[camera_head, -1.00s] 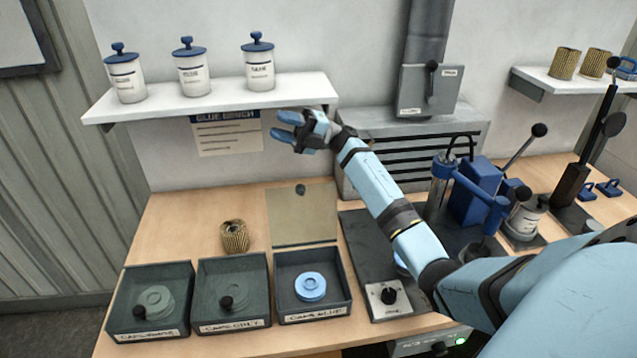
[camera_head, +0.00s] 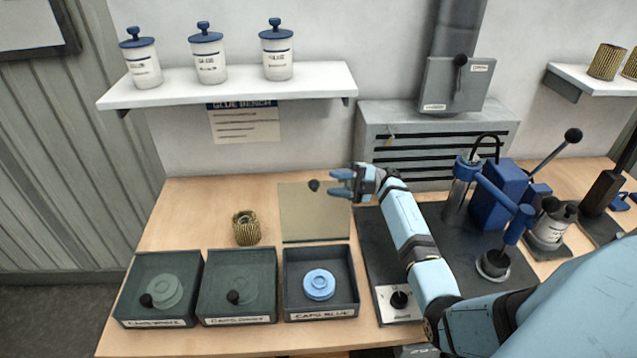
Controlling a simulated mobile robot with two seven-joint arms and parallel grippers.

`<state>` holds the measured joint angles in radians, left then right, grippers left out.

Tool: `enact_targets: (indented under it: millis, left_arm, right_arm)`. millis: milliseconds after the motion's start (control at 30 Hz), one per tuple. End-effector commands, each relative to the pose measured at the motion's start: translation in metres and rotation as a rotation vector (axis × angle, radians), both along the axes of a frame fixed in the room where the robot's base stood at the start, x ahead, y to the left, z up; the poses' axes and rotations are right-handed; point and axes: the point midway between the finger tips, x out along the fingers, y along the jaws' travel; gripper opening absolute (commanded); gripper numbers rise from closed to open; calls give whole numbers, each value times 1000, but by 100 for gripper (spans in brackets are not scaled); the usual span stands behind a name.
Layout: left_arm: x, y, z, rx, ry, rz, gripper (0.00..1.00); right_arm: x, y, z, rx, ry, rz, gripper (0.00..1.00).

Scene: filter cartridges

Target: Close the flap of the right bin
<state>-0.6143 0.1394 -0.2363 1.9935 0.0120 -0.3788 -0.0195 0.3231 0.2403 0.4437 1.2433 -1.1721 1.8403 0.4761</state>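The right bin (camera_head: 350,308) is a dark open box labelled for blue caps, with a blue cap (camera_head: 319,285) inside. Its flap (camera_head: 312,222) is a clear yellowish panel, raised open behind the bin, with a small dark knob (camera_head: 314,185) near its far edge. My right gripper (camera_head: 342,183) is open, its fingers pointing left toward the knob. It is just right of the knob, and I cannot tell whether it touches the flap. Nothing shows between its fingers. My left gripper is not in view.
The left bin (camera_head: 122,305) and middle bin (camera_head: 207,309) have their flaps down, with knobs at the front. A ribbed filter cartridge (camera_head: 246,229) stands behind the middle bin. A shelf (camera_head: 230,87) with white jars hangs above. A blue press (camera_head: 497,195) stands to the right.

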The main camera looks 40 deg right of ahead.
Motion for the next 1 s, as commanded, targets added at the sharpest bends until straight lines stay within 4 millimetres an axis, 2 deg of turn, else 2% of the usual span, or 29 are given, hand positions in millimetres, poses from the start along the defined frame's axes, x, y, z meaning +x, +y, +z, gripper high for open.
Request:
enact_targets:
  millis: [100, 300, 467, 700, 733, 867, 1000]
  left_arm:
    - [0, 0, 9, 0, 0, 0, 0]
    - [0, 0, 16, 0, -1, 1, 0]
    - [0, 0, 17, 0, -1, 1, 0]
    - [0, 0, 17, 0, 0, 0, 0]
    - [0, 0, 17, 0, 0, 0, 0]
    - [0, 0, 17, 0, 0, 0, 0]
    - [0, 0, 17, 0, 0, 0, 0]
  right_arm:
    - [4, 21, 10, 4, -3, 1, 35]
    - [9, 45, 17, 4, -4, 0, 35]
    - [10, 53, 18, 0, -3, -1, 35]
    - [10, 54, 18, 0, -3, -1, 35]
    - [10, 54, 18, 0, -3, -1, 31]
    - [10, 54, 18, 0, -3, -1, 1]
    - [11, 53, 18, 0, -4, -1, 0]
